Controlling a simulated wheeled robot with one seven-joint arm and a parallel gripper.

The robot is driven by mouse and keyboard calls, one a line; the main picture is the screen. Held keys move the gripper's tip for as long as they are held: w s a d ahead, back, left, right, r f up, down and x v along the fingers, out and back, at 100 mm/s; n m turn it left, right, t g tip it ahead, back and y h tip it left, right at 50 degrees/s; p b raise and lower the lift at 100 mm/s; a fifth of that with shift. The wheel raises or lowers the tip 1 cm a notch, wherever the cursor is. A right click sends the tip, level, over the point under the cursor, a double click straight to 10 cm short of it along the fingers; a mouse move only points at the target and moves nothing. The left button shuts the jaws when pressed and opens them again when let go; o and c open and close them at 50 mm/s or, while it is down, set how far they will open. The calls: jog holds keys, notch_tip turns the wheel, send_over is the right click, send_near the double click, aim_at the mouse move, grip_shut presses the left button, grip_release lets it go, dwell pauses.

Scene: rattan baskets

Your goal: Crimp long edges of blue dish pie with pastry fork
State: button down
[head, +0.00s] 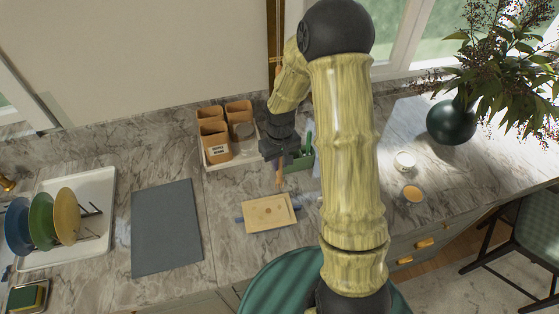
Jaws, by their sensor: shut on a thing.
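The pie (268,213) is a pale, rectangular crust on the counter below my gripper. Only small bits of its blue dish (239,220) show, at the left and right ends. My gripper (281,158) points down behind the pie and a little above it, shut on a slim tan piece that I take to be the pastry fork (280,178). The fork hangs down close to the pie's far edge. Its tines are too small to make out, and I cannot tell whether it touches the crust.
A tray with tan canisters (214,142) stands behind left; a green holder (301,164) is right behind the gripper. A grey mat (166,228) and a plate rack on a white tray (107,210) lie left. A candle jar (404,161) and dark vase (451,122) stand right.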

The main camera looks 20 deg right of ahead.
aim_at(279, 173)
jog(key=shift+w+f+b, duration=0.1)
jog(key=shift+f+b, duration=1.4)
jog(key=shift+f, duration=0.75)
jog(key=shift+f+b, duration=0.4)
jog(key=shift+f, duration=0.15)
dwell(0.6)
jog(key=shift+r, duration=0.1)
jog(key=shift+r+p, duration=2.7)
jog(key=shift+r, duration=0.8)
jog(key=shift+f, duration=0.1)
